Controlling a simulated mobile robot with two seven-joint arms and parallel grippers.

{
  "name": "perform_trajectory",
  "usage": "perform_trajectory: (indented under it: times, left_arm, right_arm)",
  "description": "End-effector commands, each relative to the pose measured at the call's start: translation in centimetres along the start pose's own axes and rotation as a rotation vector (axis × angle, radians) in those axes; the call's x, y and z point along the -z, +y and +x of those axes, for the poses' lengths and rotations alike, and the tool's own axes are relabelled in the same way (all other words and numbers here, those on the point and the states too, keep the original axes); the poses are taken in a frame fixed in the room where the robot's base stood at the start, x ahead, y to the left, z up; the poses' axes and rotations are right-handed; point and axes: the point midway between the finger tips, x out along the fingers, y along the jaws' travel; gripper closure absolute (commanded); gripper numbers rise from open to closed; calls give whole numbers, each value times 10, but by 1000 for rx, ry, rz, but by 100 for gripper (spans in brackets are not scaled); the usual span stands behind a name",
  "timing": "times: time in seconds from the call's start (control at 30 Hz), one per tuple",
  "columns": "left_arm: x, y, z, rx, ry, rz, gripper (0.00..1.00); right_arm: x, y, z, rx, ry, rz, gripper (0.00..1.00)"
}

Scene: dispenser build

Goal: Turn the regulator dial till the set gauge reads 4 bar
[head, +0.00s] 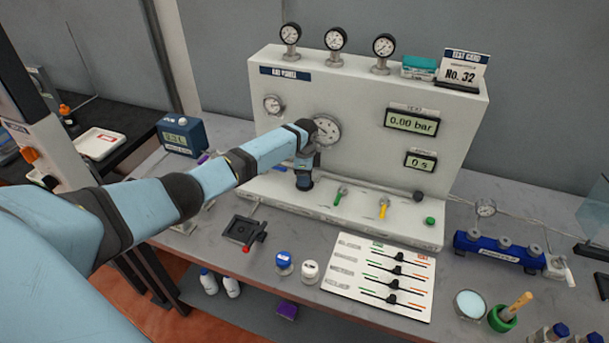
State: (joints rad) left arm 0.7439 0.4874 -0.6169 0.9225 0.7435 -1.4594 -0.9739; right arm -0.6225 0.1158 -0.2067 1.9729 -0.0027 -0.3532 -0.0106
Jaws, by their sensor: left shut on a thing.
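My left gripper (304,176) reaches down in front of the white panel (370,170). It is shut on the dark regulator dial (304,186), which is mostly hidden by the gripper. A large round gauge (328,128) on the panel face is partly covered by my left wrist, and a smaller gauge (273,104) is clear to its left. Their readings are too small to tell, and I cannot tell which is the set gauge. A digital display (411,122) reads 0.00 bar. My right gripper is not in view.
Green (340,196) and yellow (383,207) valve levers stand right of the gripper on the panel's ledge. Several gauges line the panel top beside a test card (462,72) reading No. 32. A slider board (378,277) lies in front.

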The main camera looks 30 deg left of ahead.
Motion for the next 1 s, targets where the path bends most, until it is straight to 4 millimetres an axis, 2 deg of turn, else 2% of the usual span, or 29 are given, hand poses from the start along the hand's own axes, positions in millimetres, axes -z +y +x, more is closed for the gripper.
perform_trajectory:
  times: [0.5,1.0]
  left_arm:
    - [0,0,0,1,0,443,76]
    - [0,0,0,0,1,622,76]
  right_arm:
    - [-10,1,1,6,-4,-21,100]
    - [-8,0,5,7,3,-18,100]
